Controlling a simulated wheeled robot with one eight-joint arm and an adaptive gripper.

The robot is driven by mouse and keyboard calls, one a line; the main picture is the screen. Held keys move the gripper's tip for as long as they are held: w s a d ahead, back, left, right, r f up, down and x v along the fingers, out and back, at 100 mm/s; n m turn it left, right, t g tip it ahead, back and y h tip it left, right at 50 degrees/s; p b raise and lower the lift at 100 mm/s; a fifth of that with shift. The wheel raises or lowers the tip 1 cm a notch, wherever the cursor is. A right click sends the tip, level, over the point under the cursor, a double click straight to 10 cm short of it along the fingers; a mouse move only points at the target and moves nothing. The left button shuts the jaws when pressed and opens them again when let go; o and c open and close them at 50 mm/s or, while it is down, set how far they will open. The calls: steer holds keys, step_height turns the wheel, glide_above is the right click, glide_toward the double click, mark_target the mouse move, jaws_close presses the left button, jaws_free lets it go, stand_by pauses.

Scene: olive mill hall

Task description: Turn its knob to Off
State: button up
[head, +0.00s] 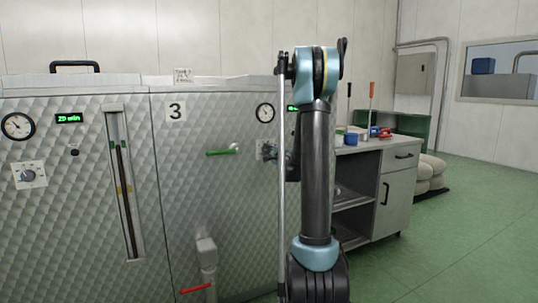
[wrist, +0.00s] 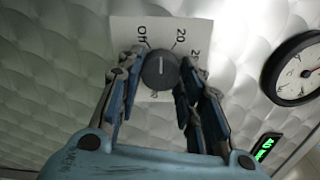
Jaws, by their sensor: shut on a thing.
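The knob (wrist: 160,70) is dark and round, on a pale dial plate (wrist: 122,33) marked "Off" and "20", with other marks partly hidden. A light line on the knob points up in the wrist view, between "Off" and "20". My gripper (wrist: 158,80) has its fingers on both sides of the knob and is shut on it. In the head view my gripper (head: 273,155) is at the dial plate on the front of machine 3 (head: 175,111); the knob is hidden there.
A round gauge (wrist: 296,70) and a green display (wrist: 265,147) are near the knob. A green-handled valve (head: 220,153) sticks out left of my gripper, and a red-handled valve (head: 196,288) is lower.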

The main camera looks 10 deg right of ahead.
steer(key=n, duration=0.6)
steer(key=shift+s, duration=0.1)
stand_by(0.5)
steer(key=o, duration=1.1)
steer(key=shift+c, duration=0.2)
steer(key=v, duration=1.1)
steer(key=shift+s, duration=0.35)
